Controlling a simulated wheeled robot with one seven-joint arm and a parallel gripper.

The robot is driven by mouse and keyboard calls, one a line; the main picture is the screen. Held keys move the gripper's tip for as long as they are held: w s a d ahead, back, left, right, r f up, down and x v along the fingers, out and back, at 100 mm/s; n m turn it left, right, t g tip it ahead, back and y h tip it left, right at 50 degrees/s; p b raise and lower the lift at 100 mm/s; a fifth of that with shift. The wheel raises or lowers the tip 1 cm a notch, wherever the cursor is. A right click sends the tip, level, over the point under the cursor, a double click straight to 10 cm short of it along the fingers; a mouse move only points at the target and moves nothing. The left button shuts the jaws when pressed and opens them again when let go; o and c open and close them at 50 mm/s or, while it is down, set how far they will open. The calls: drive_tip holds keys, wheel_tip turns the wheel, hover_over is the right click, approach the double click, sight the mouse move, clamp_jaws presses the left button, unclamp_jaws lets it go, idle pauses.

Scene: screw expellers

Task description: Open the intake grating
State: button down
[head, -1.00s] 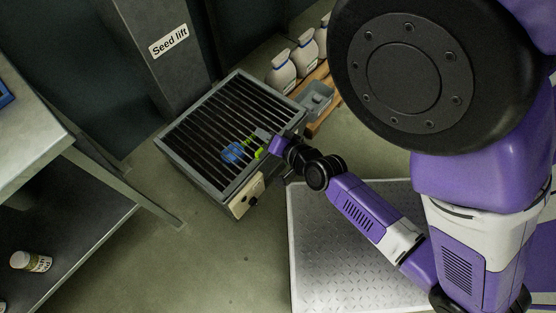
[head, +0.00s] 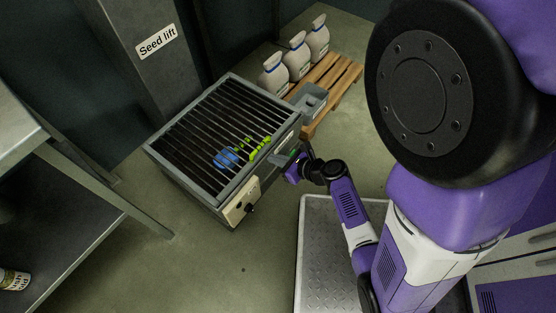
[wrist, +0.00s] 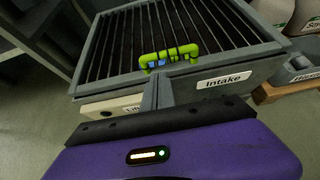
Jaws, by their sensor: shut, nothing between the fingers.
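The intake grating (head: 215,125) is a set of dark parallel bars in a grey frame. It lies flat and closed on the intake box (head: 270,155). Its bright green handle (head: 260,149) stands at the front edge and also shows in the wrist view (wrist: 168,57). A blue object (head: 226,158) shows through the bars near the handle. My gripper (head: 280,159) is shut and empty, just in front of the box's front side. In the wrist view its grey fingers (wrist: 150,92) point towards the handle; I cannot tell whether they touch the box.
A cream control box (head: 241,202) with a black knob is fixed to the box's front left corner. A grey bin (head: 309,98) and a pallet (head: 335,86) with white sacks (head: 297,58) stand behind right. A shelf (head: 75,210) stands left. Floor is clear in front.

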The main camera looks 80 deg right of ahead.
drive_tip(key=b+x, duration=0.1)
drive_tip(key=x, duration=0.5)
drive_tip(key=shift+w+d+b, duration=0.2)
drive_tip(key=shift+w+b, duration=0.05)
drive_tip(key=shift+b, duration=0.15)
